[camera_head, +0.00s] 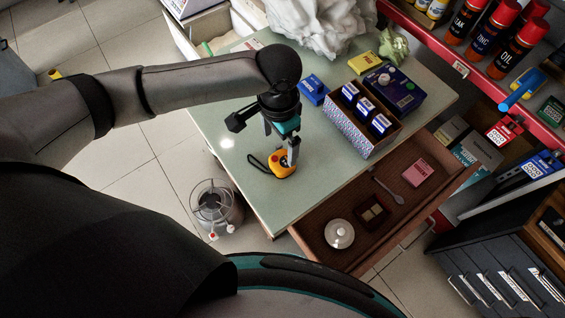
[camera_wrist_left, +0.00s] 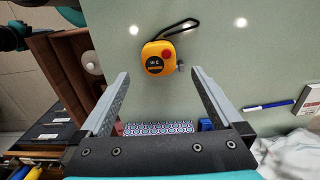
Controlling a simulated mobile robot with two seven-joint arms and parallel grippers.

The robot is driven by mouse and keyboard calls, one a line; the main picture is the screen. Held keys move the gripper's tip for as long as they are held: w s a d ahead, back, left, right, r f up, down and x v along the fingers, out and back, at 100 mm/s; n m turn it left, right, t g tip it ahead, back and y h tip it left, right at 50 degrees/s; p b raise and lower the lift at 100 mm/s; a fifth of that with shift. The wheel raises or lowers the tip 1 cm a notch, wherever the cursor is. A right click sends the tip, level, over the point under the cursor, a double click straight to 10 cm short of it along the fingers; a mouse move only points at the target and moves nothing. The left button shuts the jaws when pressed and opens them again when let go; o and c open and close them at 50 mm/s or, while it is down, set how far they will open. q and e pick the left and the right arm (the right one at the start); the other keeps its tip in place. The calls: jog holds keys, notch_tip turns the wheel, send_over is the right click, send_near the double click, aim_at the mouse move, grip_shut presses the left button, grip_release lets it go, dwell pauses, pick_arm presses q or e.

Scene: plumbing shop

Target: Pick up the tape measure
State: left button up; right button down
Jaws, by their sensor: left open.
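The tape measure (camera_head: 282,163) is yellow with a dark label and a black wrist strap. It lies on the green tabletop (camera_head: 225,120), near the table's front edge. In the left wrist view the tape measure (camera_wrist_left: 158,58) shows beyond the fingertips, roughly centred between them, with a red button and its strap looped to the upper right. My left gripper (camera_head: 280,148) points down over the tape measure. Its fingers (camera_wrist_left: 160,75) are spread wide with nothing between them. In the head view one finger partly overlaps the tape measure. My right gripper is not in view.
A patterned box (camera_head: 360,128) holding blue packets stands right of the gripper, with a dark purple box (camera_head: 394,88) beside it. A blue box (camera_head: 313,89) lies behind. An open drawer (camera_head: 386,232) holds a white lid (camera_head: 339,234). Crumpled white plastic (camera_head: 315,25) sits at the back.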

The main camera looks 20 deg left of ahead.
aim_at(282, 160)
pick_arm(q)
notch_tip(282, 160, down, 3)
jog(key=shift+f+b, duration=0.1)
jog(key=shift+b, duration=0.25)
jog(key=f, duration=0.1)
jog(key=f+b, duration=0.1)
jog(key=f, duration=0.1)
jog(key=f+b, duration=0.1)
jog(key=f, duration=0.1)
jog(key=shift+w+d+f, duration=0.1)
jog(key=shift+w+d, duration=0.05)
jog(key=shift+d, duration=0.15)
jog(key=shift+c, duration=0.4)
jog(key=c, duration=1.5)
grip_shut()
